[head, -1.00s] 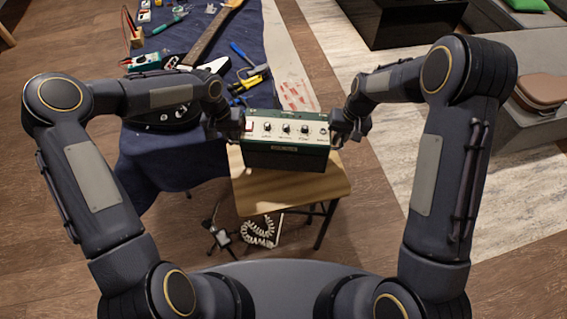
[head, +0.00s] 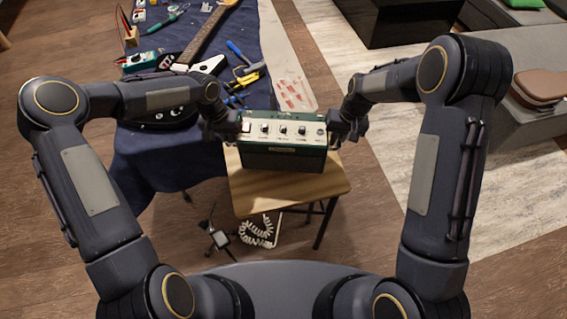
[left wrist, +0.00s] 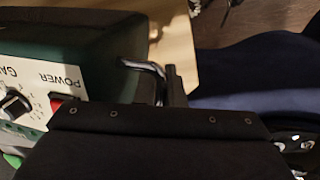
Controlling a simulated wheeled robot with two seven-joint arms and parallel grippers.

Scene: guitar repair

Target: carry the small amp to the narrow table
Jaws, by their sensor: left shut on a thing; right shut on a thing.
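The small amp (head: 282,157) is a dark green box with a cream control panel and several knobs. In the head view it is at the middle, over or on a small light wooden table (head: 262,194); I cannot tell whether it touches the top. My left gripper (head: 234,128) is shut on its left side, and my right gripper (head: 335,130) is shut on its right side. In the left wrist view the amp (left wrist: 95,50) shows its power switch and a metal side handle beside a dark finger. The fingertips are mostly hidden.
A long bench with a blue cloth (head: 150,160) stands at the left, holding a guitar (head: 205,40), pliers (head: 250,75) and other tools. A coiled white cable (head: 257,232) lies below the wooden table. A grey sofa with a brown cushion (head: 540,86) is at the right. Light rug is between.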

